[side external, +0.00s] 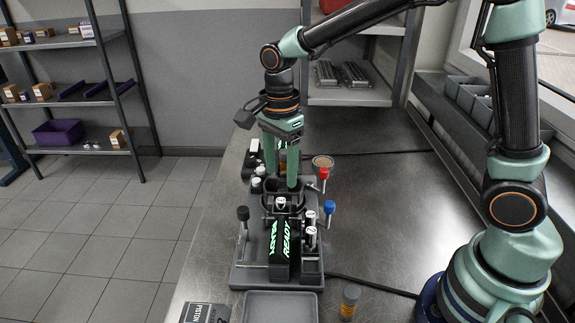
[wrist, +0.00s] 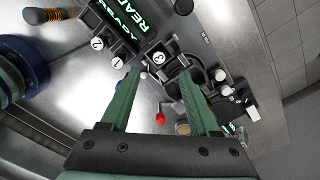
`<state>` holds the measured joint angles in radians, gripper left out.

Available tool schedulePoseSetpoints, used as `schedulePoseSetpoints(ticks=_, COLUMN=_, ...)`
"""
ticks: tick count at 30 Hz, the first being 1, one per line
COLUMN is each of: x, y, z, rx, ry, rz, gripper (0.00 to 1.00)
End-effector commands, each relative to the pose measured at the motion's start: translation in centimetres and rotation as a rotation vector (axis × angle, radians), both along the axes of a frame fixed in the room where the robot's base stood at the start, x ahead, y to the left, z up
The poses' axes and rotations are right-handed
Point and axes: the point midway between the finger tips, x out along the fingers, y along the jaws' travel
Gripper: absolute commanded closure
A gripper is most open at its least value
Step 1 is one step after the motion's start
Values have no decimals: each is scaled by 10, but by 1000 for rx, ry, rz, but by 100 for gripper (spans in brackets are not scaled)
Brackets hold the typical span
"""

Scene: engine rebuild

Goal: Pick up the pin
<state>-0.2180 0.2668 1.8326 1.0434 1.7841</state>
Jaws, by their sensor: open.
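My gripper (side external: 281,180) has two green fingers pointing down over the grey fixture (side external: 251,274) on the bench. In the wrist view my gripper (wrist: 159,78) is open, its fingers well apart, and nothing shows held between them. Dark round holders of the fixture (wrist: 197,72) lie just beyond and beside the right fingertip. I cannot make out the pin for certain in either view; it may be small or hidden among the fixture parts or behind the fingers. A black display (side external: 281,250) with green lettering stands at the fixture's front.
A red knob (side external: 324,173), a blue knob (side external: 329,207) and a black knob (side external: 242,213) stick up around the fixture. A grey tray (side external: 247,309), a PISTON box (side external: 205,313) and an orange-black cylinder (side external: 349,302) lie in front.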

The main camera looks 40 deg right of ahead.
Motion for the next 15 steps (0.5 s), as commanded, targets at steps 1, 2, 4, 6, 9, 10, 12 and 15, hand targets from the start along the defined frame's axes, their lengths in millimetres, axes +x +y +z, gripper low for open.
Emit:
schedulePoseSetpoints(ticks=1, x=-1, y=0, z=-8, rx=-1, ry=3, rz=0, gripper=38)
schedulePoseSetpoints(ticks=2, x=-1, y=0, z=-11, rx=-1, ry=4, rz=1, gripper=38)
schedulePoseSetpoints(ticks=4, x=0, y=0, z=-16, rx=0, ry=1, rz=1, gripper=38)
schedulePoseSetpoints(ticks=6, x=0, y=0, z=-19, rx=0, ry=0, rz=1, gripper=38)
schedulePoseSetpoints(ticks=9, x=-1, y=1, z=-27, rx=0, ry=2, rz=1, gripper=38)
schedulePoseSetpoints(ticks=10, x=-2, y=1, z=-31, rx=-1, ry=3, rz=2, gripper=38)
schedulePoseSetpoints(ticks=12, x=-3, y=2, z=-42, rx=-1, ry=4, rz=2, gripper=38)
schedulePoseSetpoints(ticks=15, x=-3, y=3, z=-56, rx=-1, ry=3, rz=1, gripper=38)
